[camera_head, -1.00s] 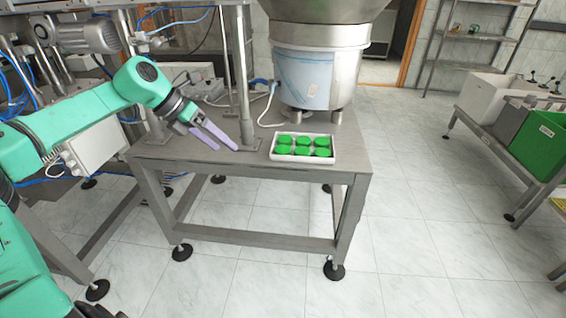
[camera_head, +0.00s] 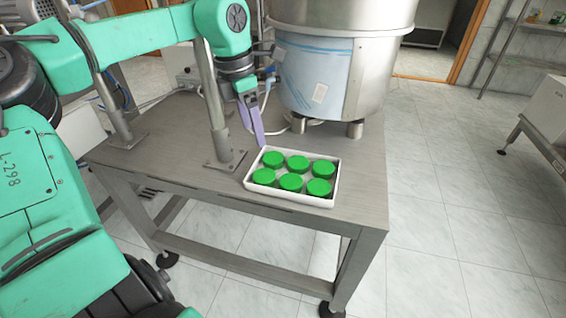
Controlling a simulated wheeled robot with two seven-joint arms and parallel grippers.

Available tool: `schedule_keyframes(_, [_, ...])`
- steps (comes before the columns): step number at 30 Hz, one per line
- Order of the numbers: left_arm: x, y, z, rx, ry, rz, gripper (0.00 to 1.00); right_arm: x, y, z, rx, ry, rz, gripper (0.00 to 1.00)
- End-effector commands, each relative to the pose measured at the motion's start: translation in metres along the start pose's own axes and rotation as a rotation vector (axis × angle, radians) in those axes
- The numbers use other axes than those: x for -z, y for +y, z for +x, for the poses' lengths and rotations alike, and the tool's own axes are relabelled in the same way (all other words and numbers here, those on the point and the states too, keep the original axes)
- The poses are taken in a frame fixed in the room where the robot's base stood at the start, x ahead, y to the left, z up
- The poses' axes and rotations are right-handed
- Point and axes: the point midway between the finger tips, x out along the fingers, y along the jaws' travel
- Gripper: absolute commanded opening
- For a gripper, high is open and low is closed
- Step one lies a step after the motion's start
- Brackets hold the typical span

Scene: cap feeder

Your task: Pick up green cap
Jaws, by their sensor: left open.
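Several green caps lie in two rows in a white tray. One is the back left cap (camera_head: 273,159), and another is the front right cap (camera_head: 319,187). The white tray (camera_head: 291,197) sits on the grey metal table near its front right. My left gripper (camera_head: 259,138) points down just behind the tray's back left corner, apart from the caps. Its purple fingers overlap in this view; it is open and I see nothing between them. My right gripper is not in view.
The grey table (camera_head: 362,190) has bare room right of the tray. A metal post (camera_head: 212,110) stands left of my gripper. A large steel feeder bowl (camera_head: 340,70) stands behind the tray. A white bin (camera_head: 548,110) is at the far right.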

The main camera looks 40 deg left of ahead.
Motion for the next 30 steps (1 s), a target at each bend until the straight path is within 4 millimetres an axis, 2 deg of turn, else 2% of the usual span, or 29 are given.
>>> schedule_keyframes(9, [0.001,-0.001,0.074,0.005,0.003,-0.001,0.82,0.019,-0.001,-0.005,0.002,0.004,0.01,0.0])
schedule_keyframes(14, [0.0,-0.001,0.096,0.003,0.002,0.0,0.82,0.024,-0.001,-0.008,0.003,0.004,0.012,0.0])
schedule_keyframes(21, [-0.001,-0.002,0.139,0.002,0.002,-0.001,0.82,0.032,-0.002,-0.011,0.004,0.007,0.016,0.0])
schedule_keyframes(29, [-0.002,-0.002,0.144,0.001,-0.001,-0.001,0.82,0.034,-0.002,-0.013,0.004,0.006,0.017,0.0])
schedule_keyframes(30, [-0.002,-0.002,0.144,0.001,-0.001,-0.001,0.67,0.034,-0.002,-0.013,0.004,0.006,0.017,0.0])
